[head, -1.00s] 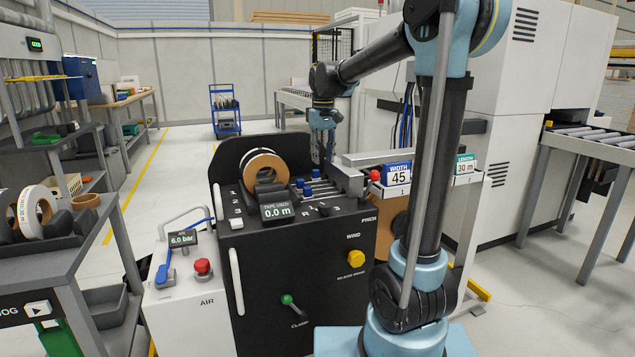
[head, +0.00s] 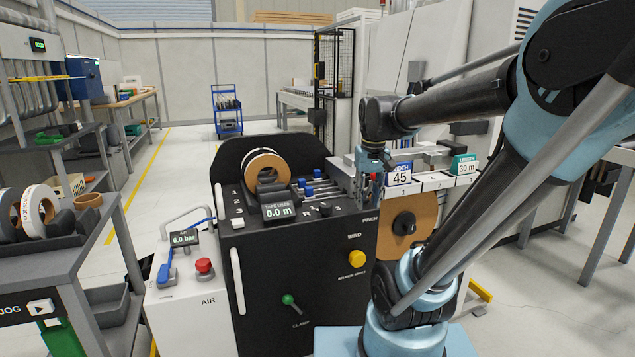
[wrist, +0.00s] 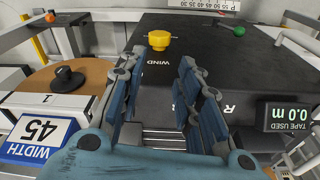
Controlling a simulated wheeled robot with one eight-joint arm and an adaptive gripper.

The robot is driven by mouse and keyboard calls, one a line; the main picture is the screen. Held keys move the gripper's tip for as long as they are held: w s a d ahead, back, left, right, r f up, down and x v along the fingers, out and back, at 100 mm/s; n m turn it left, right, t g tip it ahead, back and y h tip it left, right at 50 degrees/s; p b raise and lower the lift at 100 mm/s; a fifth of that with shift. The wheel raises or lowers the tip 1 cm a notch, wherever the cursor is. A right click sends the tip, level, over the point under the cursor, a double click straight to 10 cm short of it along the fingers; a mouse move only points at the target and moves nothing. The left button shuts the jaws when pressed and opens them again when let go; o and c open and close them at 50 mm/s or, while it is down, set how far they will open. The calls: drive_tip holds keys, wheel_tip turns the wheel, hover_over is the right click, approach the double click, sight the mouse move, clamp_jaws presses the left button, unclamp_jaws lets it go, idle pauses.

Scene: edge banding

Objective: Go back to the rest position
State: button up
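My gripper (head: 366,185) hangs pointing down at the right end of the black machine (head: 300,255), near the white width sign reading 45 (head: 399,177). In the wrist view my gripper (wrist: 161,65) shows two blue fingers spread apart with nothing between them. Whether the fingertips touch anything is hidden in the head view.
A tape roll (head: 265,168) stands on the machine behind the display reading 0.0 m (head: 278,211). A brown roll (head: 405,222) hangs below the width sign. A grey rack (head: 60,250) stands at left.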

drive_tip(key=s+d+f, duration=0.2)
drive_tip(key=s+f, duration=0.4)
drive_tip(key=s+d+f+m, duration=0.1)
drive_tip(key=s+d+f, duration=0.1)
drive_tip(key=s+f, duration=0.4)
drive_tip(key=shift+s+d+f+m+t, duration=0.3)
drive_tip(key=shift+s+f+t, duration=0.1)
drive_tip(key=shift+f, duration=0.05)
drive_tip(key=shift+w+f, duration=0.2)
drive_tip(key=shift+w, duration=0.3)
drive_tip(key=shift+d, duration=0.15)
idle(0.8)
